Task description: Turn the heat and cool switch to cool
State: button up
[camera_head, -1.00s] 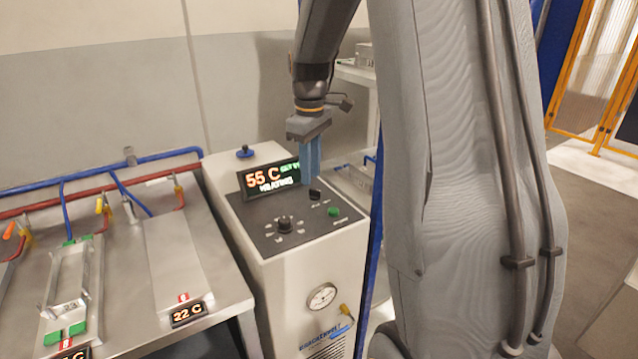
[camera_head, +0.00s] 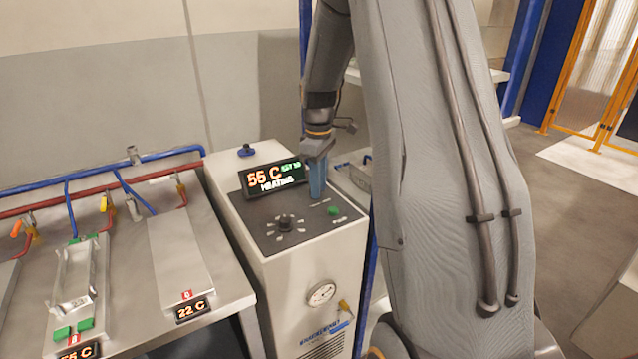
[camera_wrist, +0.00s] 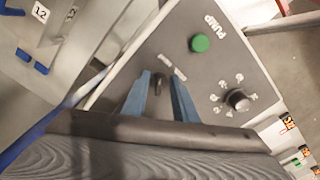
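The control panel (camera_head: 262,236) is the dark top of a white cabinet. The heat and cool switch (camera_wrist: 158,86) is a small dark knob. In the wrist view it sits between the two blue fingers of my gripper (camera_wrist: 162,88), which are apart, with gaps showing on both sides. In the head view my gripper (camera_head: 317,196) points down at the panel's right side and hides the switch. The display (camera_head: 272,178) reads 55 C and HEATING.
A green pump button (camera_head: 334,211) and a round dial knob (camera_head: 285,223) are close by on the panel; the button (camera_wrist: 200,43) and dial (camera_wrist: 239,100) flank the fingers in the wrist view. A metal bench (camera_head: 215,270) with pipes stands left.

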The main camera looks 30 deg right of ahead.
jog(key=shift+c, duration=0.5)
grip_shut()
jog(key=shift+m, duration=0.3)
jog(key=m, duration=0.2)
jog(key=shift+s+a+r+m+p, duration=0.1)
jog(key=shift+a+m+p, duration=0.05)
jog(key=shift+m+p, duration=0.25)
jog(key=m, duration=0.3)
jog(key=shift+a+m, duration=0.2)
jog(key=shift+m, duration=0.1)
jog(key=m+p, duration=0.1)
jog(key=m, duration=0.2)
jog(key=shift+a+m, duration=0.15)
jog(key=shift+m, duration=0.15)
jog(key=shift+a+m, duration=0.1)
jog(key=shift+m, duration=1.5)
